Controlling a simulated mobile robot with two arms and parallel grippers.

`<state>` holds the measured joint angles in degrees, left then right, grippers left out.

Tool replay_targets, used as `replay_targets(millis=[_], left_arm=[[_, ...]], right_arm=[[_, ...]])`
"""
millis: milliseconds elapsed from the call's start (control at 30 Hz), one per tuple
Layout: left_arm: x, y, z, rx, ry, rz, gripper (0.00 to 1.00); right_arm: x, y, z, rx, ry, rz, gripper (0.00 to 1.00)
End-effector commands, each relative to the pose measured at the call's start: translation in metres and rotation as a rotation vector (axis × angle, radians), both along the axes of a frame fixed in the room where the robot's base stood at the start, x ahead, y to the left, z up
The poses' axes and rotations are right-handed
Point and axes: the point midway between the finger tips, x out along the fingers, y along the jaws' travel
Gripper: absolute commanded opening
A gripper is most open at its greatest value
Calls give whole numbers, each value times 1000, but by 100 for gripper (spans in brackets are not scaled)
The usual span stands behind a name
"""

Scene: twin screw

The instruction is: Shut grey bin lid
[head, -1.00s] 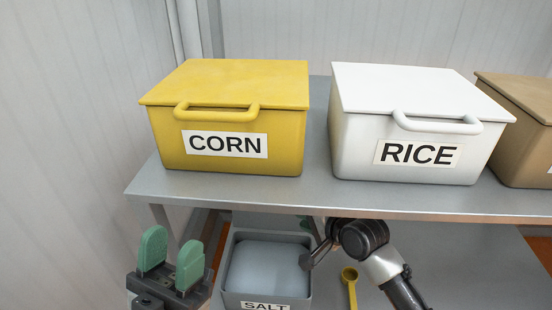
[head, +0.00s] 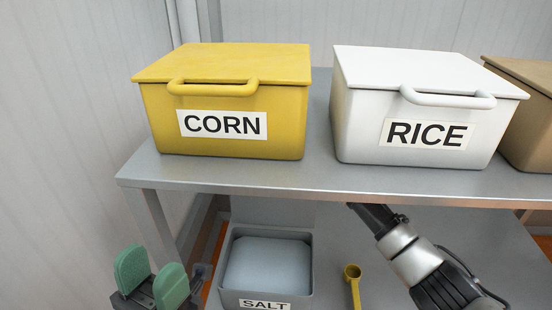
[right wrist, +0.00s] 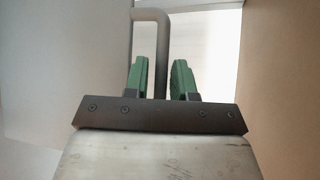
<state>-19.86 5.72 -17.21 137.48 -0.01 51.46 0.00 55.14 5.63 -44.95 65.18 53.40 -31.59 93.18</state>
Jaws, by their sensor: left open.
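The grey bin labelled SALT (head: 264,305) stands on the lower shelf, its top uncovered and a blue-grey fill showing inside. A grey panel (head: 272,213) rises upright at its back, apparently the lid; its top is hidden by the upper shelf. My left gripper (head: 153,283) is open and empty, left of the bin. My right gripper is hidden under the upper shelf in the head view. In the right wrist view my right gripper (right wrist: 161,80) has its green fingers apart. A grey bent handle (right wrist: 162,50) stands in line with the gap between them; contact cannot be told.
A yellow CORN bin (head: 222,103), a white RICE bin (head: 400,115) and a brown bin (head: 520,110), lids shut, stand on the upper shelf (head: 320,178). A yellow scoop (head: 353,285) lies right of the grey bin. A wall is at left.

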Motion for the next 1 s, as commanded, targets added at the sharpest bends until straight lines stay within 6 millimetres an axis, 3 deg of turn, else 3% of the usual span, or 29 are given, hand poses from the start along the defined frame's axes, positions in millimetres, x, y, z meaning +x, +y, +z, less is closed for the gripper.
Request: replay_targets(millis=[200,567,733,1000], left_arm=[[6,-1,4,3,-44,2,46],[7,-1,6,5,-47,3,46],[7,-1,6,5,-47,3,46],[7,-1,7,4,-47,2,46]], right_arm=[[13,13,-6,-1,-1,-1,25],[15,15,-6,-1,-1,0,25],[15,15,-6,-1,-1,0,0],[15,15,-6,-1,-1,0,0]])
